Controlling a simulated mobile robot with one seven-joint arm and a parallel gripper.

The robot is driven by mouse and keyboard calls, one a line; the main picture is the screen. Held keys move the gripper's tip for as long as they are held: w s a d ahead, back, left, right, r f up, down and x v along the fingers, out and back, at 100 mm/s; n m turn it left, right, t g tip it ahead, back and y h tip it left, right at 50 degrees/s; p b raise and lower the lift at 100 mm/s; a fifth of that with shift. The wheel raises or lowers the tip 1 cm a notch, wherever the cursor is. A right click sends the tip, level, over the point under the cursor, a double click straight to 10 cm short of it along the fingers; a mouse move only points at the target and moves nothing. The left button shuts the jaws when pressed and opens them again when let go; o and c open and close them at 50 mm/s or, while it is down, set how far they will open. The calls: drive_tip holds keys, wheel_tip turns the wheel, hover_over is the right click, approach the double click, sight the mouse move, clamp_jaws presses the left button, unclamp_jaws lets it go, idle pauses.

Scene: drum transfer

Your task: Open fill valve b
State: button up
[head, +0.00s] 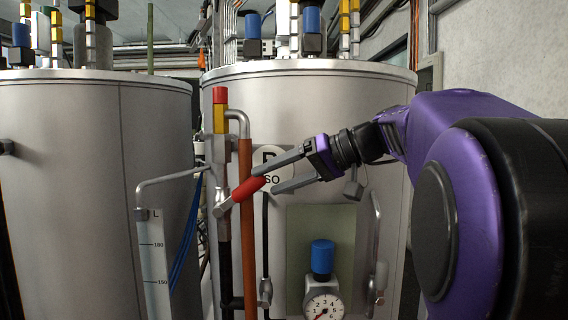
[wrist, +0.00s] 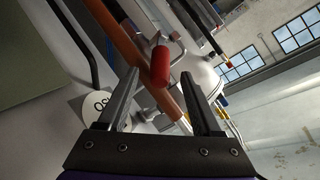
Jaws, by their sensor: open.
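The valve's red lever handle (head: 248,190) sits on a metal valve body (head: 222,210) beside an orange-brown vertical pipe (head: 246,230), in front of the right-hand drum (head: 330,100). The handle slants up to the right from the valve body. My gripper (head: 279,172) is open, with its two grey fingers pointing left toward the handle. In the head view the handle's outer end is near the fingertips. In the wrist view the red handle (wrist: 161,67) shows between the fingertips (wrist: 163,80). I cannot tell whether a finger touches it. The drum's label is partly hidden behind my gripper.
A pressure gauge (head: 323,307) with a blue cap stands below my gripper. A second drum (head: 90,150) with a level scale (head: 154,250) is at the left. A metal bar handle (head: 377,240) is on the right. Blue hoses run between the drums.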

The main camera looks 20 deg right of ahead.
drive_tip(key=v, duration=0.8)
drive_tip(key=shift+s+d, duration=0.2)
drive_tip(key=shift+d, duration=0.05)
drive_tip(key=shift+r, duration=0.15)
